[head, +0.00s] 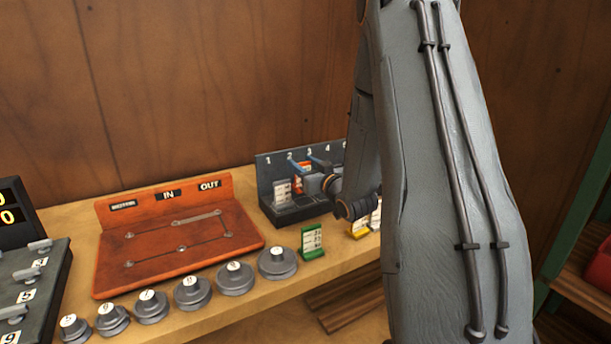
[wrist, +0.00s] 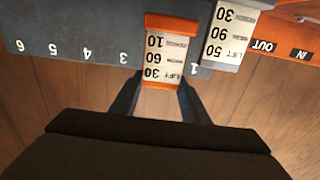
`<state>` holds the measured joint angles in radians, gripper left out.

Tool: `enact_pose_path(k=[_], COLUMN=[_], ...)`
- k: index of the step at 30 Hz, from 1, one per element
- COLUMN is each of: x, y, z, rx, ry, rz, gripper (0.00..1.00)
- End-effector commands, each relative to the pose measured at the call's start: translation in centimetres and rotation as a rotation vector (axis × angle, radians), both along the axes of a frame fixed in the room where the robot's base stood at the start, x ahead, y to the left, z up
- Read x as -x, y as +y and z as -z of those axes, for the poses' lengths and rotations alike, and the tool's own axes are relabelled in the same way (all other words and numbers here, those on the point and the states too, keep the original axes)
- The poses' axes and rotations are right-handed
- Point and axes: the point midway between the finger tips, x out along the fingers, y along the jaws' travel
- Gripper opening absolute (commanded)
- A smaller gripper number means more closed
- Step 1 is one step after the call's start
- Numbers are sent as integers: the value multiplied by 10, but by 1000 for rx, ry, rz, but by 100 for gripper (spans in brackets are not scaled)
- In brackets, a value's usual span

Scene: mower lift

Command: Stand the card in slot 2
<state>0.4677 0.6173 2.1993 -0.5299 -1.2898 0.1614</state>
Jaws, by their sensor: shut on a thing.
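The orange-edged card (wrist: 165,62), marked LIFT 30 60 10, is between the two fingers of my gripper (wrist: 160,92), which is shut on it. In the head view the card (head: 302,173) is upright at the dark rack (head: 263,182), by slot 2, with my gripper (head: 307,163) around it. In the wrist view it covers the 2 label, between labels 1 and 3. I cannot tell whether its lower edge is seated in the slot. A white card (head: 282,191) marked LIFT 50 90 30 stands at slot 1; it also shows in the wrist view (wrist: 229,35).
A green card (head: 312,241) stands on the bench in front of the rack. A yellow card (head: 361,226) is partly hidden by my arm. A red-brown board (head: 180,241) lies left, with several grey round weights (head: 277,263) before it. My arm hides the rack's right end.

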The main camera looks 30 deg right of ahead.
Motion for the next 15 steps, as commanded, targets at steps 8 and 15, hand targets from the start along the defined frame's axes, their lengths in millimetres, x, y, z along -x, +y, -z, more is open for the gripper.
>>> enact_pose_path(k=[8, 15], x=[1, 1], y=[-3, -3], z=[33, 38], rx=[-1, 0], ry=[3, 0], rz=[4, 5], gripper=[8, 8])
